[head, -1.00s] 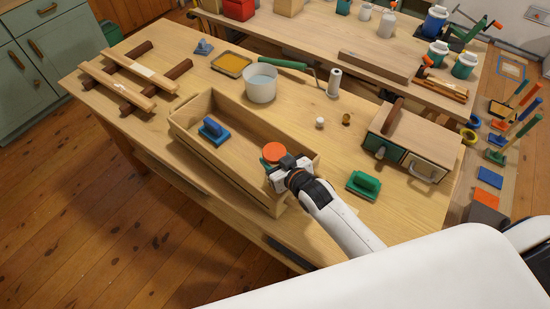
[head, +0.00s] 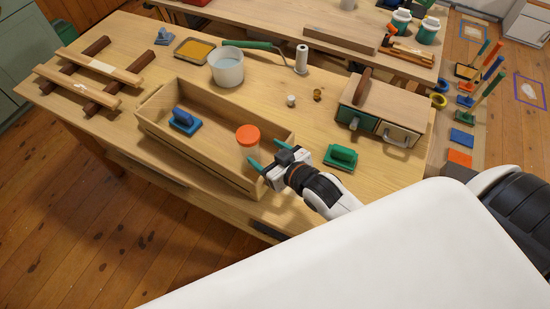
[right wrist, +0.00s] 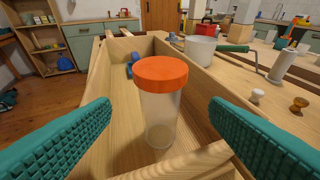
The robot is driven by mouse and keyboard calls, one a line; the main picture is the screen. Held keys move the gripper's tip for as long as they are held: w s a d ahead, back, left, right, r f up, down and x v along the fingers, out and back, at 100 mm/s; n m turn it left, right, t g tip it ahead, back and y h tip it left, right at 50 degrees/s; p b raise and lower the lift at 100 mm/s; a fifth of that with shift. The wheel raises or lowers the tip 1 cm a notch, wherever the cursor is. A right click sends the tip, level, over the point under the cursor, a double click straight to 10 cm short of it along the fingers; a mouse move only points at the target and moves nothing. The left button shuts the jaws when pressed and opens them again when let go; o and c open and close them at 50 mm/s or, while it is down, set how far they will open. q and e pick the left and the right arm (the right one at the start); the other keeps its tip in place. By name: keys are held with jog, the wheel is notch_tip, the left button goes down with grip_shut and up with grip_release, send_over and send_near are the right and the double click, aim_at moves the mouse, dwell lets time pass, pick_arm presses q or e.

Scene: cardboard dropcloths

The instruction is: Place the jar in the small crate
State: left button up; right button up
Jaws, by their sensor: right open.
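The jar (head: 247,138) is clear with an orange lid. It stands upright inside the open wooden crate (head: 200,165), close to the crate's right end wall. In the right wrist view the jar (right wrist: 160,105) is ahead, with the crate's near wall edge in front of its base. My right gripper (head: 268,157) is open, with its teal fingers at the crate's right end. In the wrist view the fingers (right wrist: 160,130) are spread on either side of the jar, with gaps to it. My left gripper is not in view.
A blue-handled float (head: 185,121) lies in the crate. A green-handled float (head: 342,157) and a box with a handle (head: 382,108) stand to the right. Behind the crate are a pale pot (head: 227,68), a yellow tray (head: 194,48) and a white roll (head: 301,60).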

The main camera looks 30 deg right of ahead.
jog(key=shift+v, duration=1.65)
